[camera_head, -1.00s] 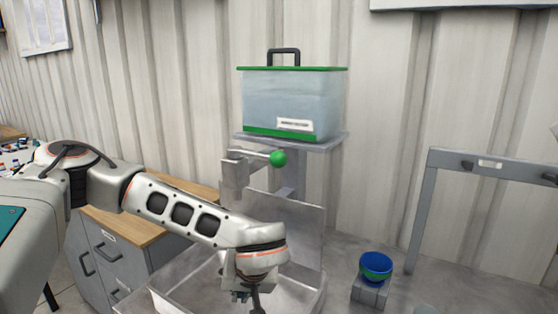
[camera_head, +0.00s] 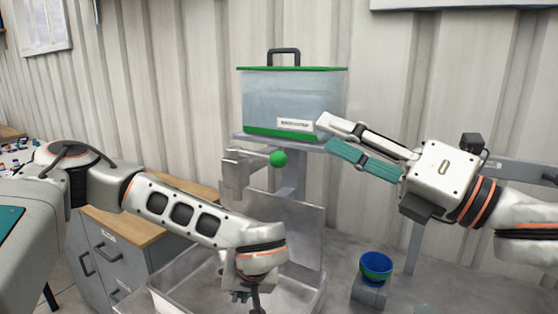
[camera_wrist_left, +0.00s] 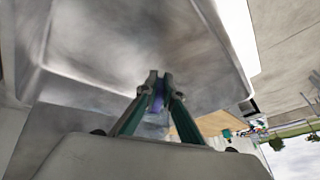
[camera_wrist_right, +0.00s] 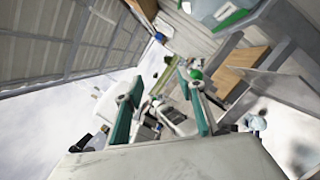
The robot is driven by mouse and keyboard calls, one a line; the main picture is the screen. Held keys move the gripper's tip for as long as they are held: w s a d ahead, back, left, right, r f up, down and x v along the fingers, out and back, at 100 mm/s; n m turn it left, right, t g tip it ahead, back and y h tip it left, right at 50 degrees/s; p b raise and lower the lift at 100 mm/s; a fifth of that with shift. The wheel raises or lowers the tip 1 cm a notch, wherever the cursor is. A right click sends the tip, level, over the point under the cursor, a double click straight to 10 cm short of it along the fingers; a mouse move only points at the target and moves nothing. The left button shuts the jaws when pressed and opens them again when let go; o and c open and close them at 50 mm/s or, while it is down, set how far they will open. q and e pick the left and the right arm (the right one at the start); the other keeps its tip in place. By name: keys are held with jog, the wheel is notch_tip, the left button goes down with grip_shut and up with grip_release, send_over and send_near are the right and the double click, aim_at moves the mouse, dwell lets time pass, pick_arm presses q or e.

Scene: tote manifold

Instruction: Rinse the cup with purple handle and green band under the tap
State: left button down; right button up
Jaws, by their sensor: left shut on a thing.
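The grey tap (camera_head: 236,172) with its green ball knob (camera_head: 278,159) juts out under the water tank, above the metal basin (camera_head: 314,222). My left gripper (camera_head: 258,300) is low over the basin, pointing down, and its fingertips are cut off by the head view's lower edge. In the left wrist view its fingers (camera_wrist_left: 158,92) are closed on a purple handle (camera_wrist_left: 157,103); the cup's body and green band are not clearly visible. My right gripper (camera_head: 323,133) is open and empty, just right of the tap knob; its spread fingers show in the right wrist view (camera_wrist_right: 162,85).
A clear tank (camera_head: 290,98) with green lid stands on a grey shelf above the tap. A blue bowl-like vessel with a green band (camera_head: 376,268) sits on a small grey block (camera_head: 369,292) at right. A grey frame and a wood-topped cabinet (camera_head: 122,228) stand nearby.

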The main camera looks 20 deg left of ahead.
aim_at(285, 161)
jog(key=shift+w+a+f+n+h, duration=0.85)
jog(key=shift+f+n+h, duration=0.65)
jog(key=shift+f+n, duration=2.05)
jog(key=shift+n, duration=0.25)
jog(key=x, duration=0.7)
jog(key=r+x, duration=0.1)
jog(key=x, duration=0.3)
jog(key=shift+t, duration=0.3)
grip_shut()
